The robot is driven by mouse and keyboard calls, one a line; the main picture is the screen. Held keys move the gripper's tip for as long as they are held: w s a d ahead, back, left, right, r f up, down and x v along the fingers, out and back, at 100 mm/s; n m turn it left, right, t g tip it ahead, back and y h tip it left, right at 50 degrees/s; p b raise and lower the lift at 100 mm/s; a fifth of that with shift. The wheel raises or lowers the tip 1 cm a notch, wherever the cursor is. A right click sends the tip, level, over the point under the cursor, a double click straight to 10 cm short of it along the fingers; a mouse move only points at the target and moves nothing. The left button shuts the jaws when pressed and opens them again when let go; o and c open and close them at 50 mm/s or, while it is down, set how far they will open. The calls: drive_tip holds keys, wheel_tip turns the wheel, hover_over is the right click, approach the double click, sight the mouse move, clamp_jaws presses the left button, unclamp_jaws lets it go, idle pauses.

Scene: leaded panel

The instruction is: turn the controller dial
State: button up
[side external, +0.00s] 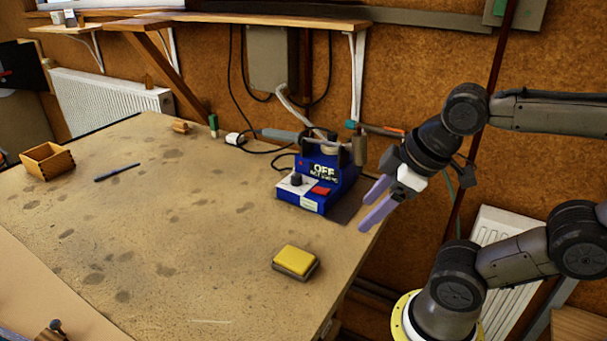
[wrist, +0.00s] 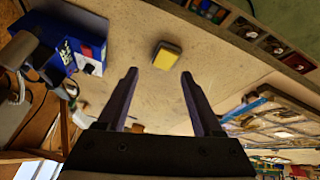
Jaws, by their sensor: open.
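The blue controller (side external: 340,190) stands near the right end of the workbench, its display reading OFF. Its dark dial (side external: 296,179) sits on the pale front panel, beside a red switch (side external: 321,190). In the wrist view the blue controller (wrist: 70,30) is at upper left, with the dial (wrist: 89,69) showing small on its white panel. My gripper (side external: 371,204) is open and empty, just right of the controller in the side view, apart from the dial. In the wrist view my gripper (wrist: 159,76) shows both fingers spread with nothing between them.
A yellow-topped pad (side external: 295,261) lies in front of the controller. A soldering iron and stand (side external: 359,145) are behind it, with cables. A wooden box (side external: 47,161) and a pen (side external: 117,172) lie at left. The middle of the bench (side external: 190,230) is clear.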

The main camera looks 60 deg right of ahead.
drive_tip(key=w+d+r+n+h, duration=0.1)
drive_tip(key=w+d+r+n, duration=0.1)
drive_tip(key=w+r+n, duration=0.4)
drive_tip(key=n+g+h, duration=0.3)
drive_tip(key=n+g, duration=0.1)
drive_tip(key=n, duration=0.8)
hover_over(296, 176)
drive_tip(key=s+a, duration=0.2)
drive_tip(key=a, duration=0.4)
wheel_tip(296, 176, down, 4)
drive_tip(key=x, duration=1.4)
drive_tip(key=shift+d+f, duration=0.25)
drive_tip(key=shift+d, duration=0.1)
clamp_jaws()
